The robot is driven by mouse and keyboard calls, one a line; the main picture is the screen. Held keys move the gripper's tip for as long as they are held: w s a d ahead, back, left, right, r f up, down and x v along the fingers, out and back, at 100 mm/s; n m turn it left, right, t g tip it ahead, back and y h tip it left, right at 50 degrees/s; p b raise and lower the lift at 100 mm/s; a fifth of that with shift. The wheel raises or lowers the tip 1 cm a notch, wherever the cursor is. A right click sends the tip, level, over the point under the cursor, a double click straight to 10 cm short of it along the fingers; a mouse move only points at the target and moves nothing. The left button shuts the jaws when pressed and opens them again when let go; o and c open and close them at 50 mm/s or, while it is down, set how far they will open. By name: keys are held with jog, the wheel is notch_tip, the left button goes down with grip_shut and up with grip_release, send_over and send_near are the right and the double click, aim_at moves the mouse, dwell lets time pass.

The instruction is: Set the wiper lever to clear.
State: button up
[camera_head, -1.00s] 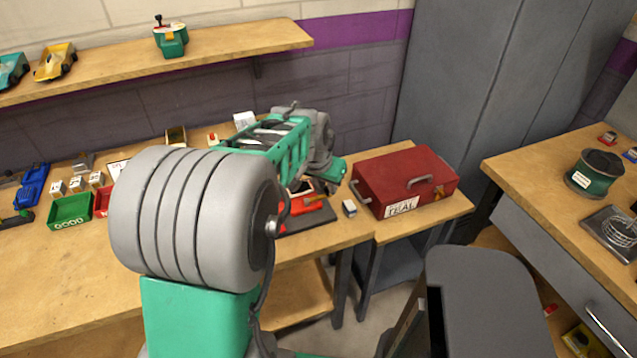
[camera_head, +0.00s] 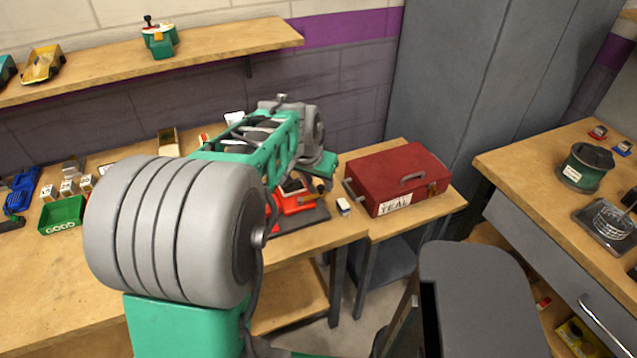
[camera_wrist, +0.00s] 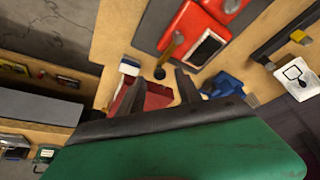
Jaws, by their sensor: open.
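A red device (camera_head: 298,194) sits on a dark mat on the workbench, partly behind my arm. In the wrist view the red device (camera_wrist: 190,32) has a pale-framed dark panel. A yellow lever with a black knob (camera_wrist: 166,56) sticks out beside that panel; it also shows as an orange-yellow lever (camera_head: 311,197) in the head view. I cannot read a clear mark for it. My gripper (camera_wrist: 160,84) is open and empty, its dark fingers apart, with the knob just beyond the fingertips. No contact with the lever is visible.
A red toolbox (camera_head: 397,180) stands on the side table to the right of the device. A small white-topped block (camera_head: 343,207) lies near the bench edge. A green bin (camera_head: 62,215) and blue items are at left. A grey cabinet (camera_head: 455,80) stands behind.

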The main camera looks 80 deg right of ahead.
jog(key=v, duration=0.6)
jog(key=shift+a, duration=0.1)
